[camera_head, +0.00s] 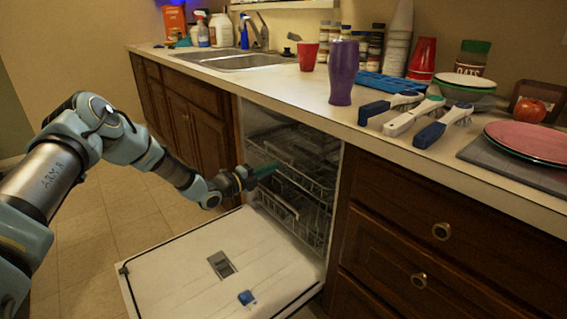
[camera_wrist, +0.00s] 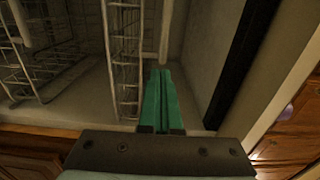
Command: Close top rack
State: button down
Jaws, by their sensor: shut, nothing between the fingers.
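The dishwasher's top rack (camera_head: 305,183) is a grey wire rack inside the open dishwasher under the counter. Its front shows near the opening; I cannot tell exactly how far out it stands. My gripper (camera_head: 264,170) has green fingers, shut and empty, in front of the left part of the racks. In the wrist view the shut fingers (camera_wrist: 161,98) point into the dishwasher, just right of an upright strip of rack wire (camera_wrist: 126,60). I cannot tell whether they touch it. More rack wire (camera_wrist: 22,55) shows at the left there.
The dishwasher door (camera_head: 185,275) lies folded down, with a small blue item (camera_head: 246,298) on it. Wooden drawers (camera_head: 420,235) flank the opening on the right. The counter above holds a purple cup (camera_head: 343,72), brushes (camera_head: 413,117), plates (camera_head: 530,140) and a sink (camera_head: 235,61).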

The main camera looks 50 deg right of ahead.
aim_at(291, 158)
jog(key=d, duration=0.5)
jog(key=shift+s, duration=0.35)
jog(key=d+b, duration=0.2)
jog(key=d, duration=0.1)
jog(key=d+b, duration=0.1)
jog(key=shift+s+d+f+b, duration=0.2)
jog(key=shift+s+b, duration=0.05)
jog(key=shift+b, duration=0.15)
jog(key=shift+d+r, duration=0.3)
jog(key=shift+r, duration=0.2)
jog(key=shift+s+r, duration=0.1)
jog(key=shift+a, duration=0.1)
